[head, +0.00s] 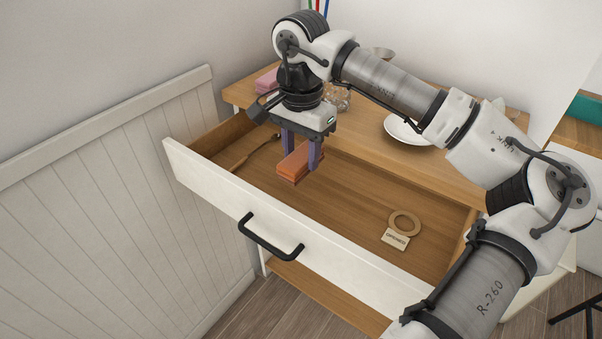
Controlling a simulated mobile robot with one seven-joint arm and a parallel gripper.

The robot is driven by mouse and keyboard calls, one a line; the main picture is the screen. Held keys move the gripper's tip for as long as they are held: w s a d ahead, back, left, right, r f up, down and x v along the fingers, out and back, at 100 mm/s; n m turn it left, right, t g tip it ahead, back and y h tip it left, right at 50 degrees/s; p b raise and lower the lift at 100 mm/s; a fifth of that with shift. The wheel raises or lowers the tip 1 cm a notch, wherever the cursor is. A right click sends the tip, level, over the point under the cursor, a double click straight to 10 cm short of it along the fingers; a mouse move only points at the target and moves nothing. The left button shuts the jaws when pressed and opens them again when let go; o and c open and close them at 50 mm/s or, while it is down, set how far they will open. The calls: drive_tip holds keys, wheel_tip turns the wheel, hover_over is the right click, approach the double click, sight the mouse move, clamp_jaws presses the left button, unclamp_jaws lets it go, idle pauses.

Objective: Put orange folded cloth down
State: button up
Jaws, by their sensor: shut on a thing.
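The orange folded cloth (293,163) is a small thick block of layers. It is between the two purple-grey fingers of my gripper (301,150), which are shut on it. My gripper points down over the left part of the open drawer (365,192). The cloth appears to be inside or just over the drawer; I cannot tell whether it touches the drawer floor. My gripper hides part of the cloth and the drawer's back left area.
In the drawer lie a wooden ring (404,222) and a small labelled card (395,239) at right, and a thin brown item (250,153) at left. The drawer's middle is clear. On the top stand a white plate (407,130), a pink folded cloth (267,80) and glassware (338,97).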

sight(301, 155)
drive_tip(key=shift+f, duration=2.8)
drive_tip(key=shift+f, duration=0.15)
drive_tip(key=o, duration=0.9)
wheel_tip(301, 155, up, 12)
drive_tip(key=shift+r, duration=0.2)
